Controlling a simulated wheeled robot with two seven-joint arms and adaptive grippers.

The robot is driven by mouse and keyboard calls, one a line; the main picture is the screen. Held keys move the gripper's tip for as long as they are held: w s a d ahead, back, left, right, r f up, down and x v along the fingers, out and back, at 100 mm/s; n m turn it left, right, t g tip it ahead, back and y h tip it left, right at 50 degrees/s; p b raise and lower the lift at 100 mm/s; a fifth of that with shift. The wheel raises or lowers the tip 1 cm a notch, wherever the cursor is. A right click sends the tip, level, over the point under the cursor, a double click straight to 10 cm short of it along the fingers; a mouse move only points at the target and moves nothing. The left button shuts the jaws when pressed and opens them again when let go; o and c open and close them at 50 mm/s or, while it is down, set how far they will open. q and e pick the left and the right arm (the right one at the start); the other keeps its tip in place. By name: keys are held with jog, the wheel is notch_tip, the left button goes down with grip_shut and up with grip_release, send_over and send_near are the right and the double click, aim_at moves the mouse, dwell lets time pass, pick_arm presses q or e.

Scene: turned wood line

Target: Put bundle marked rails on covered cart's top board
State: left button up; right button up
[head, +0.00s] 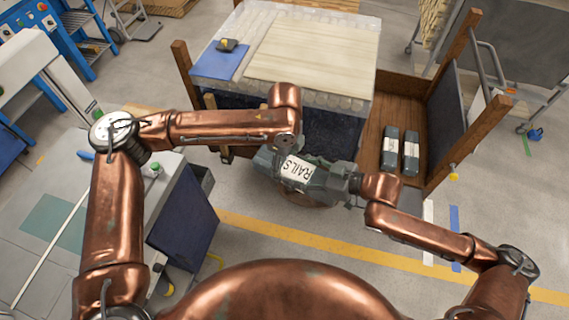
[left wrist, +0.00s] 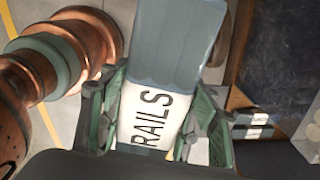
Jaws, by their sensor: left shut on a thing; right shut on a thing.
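The bundle marked RAILS (head: 318,178) is grey with a white label and is held in front of the covered cart, below its top level. The label faces up. In the left wrist view the bundle (left wrist: 175,50) lies between the fingers of my left gripper (left wrist: 160,115), which is shut on it. In the head view my left gripper (head: 283,155) is at the bundle's left part, partly hidden by my wrist. My right gripper (head: 347,183) is shut on the bundle's right end. The covered cart (head: 345,98) has a pale top board (head: 315,52) with clear space.
A blue pad (head: 220,62) with a small dark object (head: 228,45) lies left of the board. Two dark labelled bundles (head: 390,150) (head: 411,152) lie on the cart's wooden right shelf. Wooden posts (head: 186,75) rise at the cart's sides. A grey bench (head: 60,220) stands left.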

pick_arm(q)
jog(key=shift+w, duration=0.1)
jog(key=c, duration=0.8)
pick_arm(e)
jog(key=shift+s+a+r, duration=0.15)
jog(key=shift+r, duration=0.05)
pick_arm(q)
jog(key=shift+o, duration=0.2)
jog(key=shift+r, duration=0.1)
pick_arm(e)
jog(key=o, duration=1.8)
jog(key=shift+f, duration=0.1)
jog(key=shift+c, duration=0.2)
